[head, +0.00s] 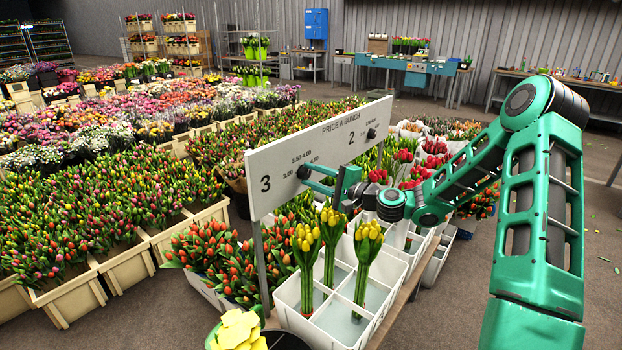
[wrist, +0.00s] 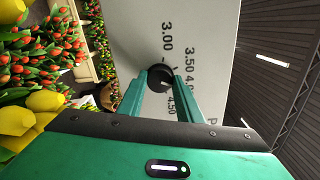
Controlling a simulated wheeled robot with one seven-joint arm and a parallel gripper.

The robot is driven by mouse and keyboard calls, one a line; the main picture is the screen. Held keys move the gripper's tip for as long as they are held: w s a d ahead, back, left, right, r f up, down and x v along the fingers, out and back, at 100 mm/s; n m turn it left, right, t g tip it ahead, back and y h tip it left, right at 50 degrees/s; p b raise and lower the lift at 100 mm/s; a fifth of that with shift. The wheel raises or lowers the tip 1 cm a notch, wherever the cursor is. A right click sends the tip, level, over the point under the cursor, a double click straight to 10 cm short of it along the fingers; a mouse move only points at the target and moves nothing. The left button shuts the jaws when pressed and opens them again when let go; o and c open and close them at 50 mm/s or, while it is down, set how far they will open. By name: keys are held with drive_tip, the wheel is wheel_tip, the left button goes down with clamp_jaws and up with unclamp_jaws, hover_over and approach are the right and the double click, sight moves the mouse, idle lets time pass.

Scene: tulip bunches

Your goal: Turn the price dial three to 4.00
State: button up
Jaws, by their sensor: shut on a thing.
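The white price board (head: 265,205) reads "PRICE A BUNCH" and carries dial three (head: 302,172), a dark round knob to the right of the large "3". My gripper (head: 312,177) reaches it from the right. In the wrist view, my gripper (wrist: 160,84) has one finger on each side of the black knob (wrist: 158,74) and is shut on it. Marks 3.00, 3.50, 4.00 and 4.50 are printed around the knob, partly covered by a finger. I cannot clearly tell which mark the knob points to.
Another dial (head: 371,134) sits farther right on the board by the "2". Below the board, a white divided crate (head: 325,325) holds yellow tulip bunches (head: 367,255). Orange tulips (head: 215,262) stand close on the left. Grey floor is open at right.

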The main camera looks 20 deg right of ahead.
drive_tip(key=o, duration=1)
drive_tip(key=shift+d+f, duration=0.2)
drive_tip(key=shift+f, duration=0.1)
drive_tip(key=shift+o, duration=0.2)
drive_tip(key=shift+r, duration=0.15)
drive_tip(key=shift+a, duration=0.1)
drive_tip(key=v, duration=1)
drive_tip(key=shift+s+d, duration=0.25)
drive_tip(key=shift+s, duration=0.1)
